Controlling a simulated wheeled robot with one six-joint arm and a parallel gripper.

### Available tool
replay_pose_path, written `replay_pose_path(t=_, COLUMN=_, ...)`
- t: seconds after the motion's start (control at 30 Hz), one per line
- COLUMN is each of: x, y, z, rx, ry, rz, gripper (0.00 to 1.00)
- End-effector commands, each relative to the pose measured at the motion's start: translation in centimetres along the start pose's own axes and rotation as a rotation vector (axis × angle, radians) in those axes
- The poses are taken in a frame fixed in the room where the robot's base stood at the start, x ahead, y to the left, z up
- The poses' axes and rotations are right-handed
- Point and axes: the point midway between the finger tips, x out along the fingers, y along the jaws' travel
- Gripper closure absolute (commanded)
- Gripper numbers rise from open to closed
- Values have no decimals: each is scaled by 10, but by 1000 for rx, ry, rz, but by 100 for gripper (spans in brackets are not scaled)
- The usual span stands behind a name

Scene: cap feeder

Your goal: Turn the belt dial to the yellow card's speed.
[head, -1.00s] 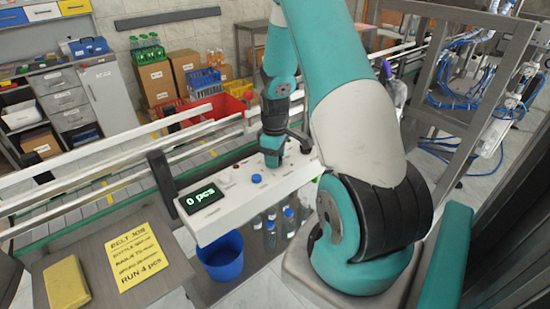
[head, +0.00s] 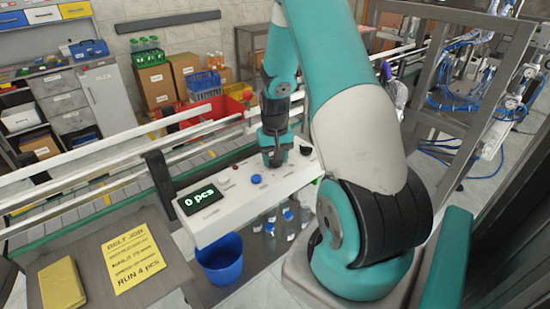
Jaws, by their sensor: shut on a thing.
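The yellow card (head: 135,258) lies flat on the brown table at the lower left. Its heading reads "BELT JOB" and its last line "RUN 4 pcs"; the speed line is too small to read. The white control panel (head: 222,217) stands beside the belt, with a lit display (head: 200,196) showing "0 pcs". My gripper (head: 275,161) points down at the panel, right of a blue button (head: 256,179). It is shut on what seems to be the belt dial, which its fingers hide. The dial's mark and scale cannot be read.
A dark round part (head: 307,152) sits near the panel's right end, close to my gripper. The belt rails (head: 100,173) run behind the panel. A blue bucket (head: 219,262) and capped bottles (head: 287,226) stand below it. A yellow block (head: 62,284) lies left of the card.

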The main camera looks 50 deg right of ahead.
Motion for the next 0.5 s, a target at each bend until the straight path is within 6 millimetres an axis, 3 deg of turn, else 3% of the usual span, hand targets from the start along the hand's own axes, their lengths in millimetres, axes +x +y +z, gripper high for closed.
replay_pose_path(t=0.5, x=-1, y=1, z=-1, rx=489, ry=4, rz=-1, gripper=78)
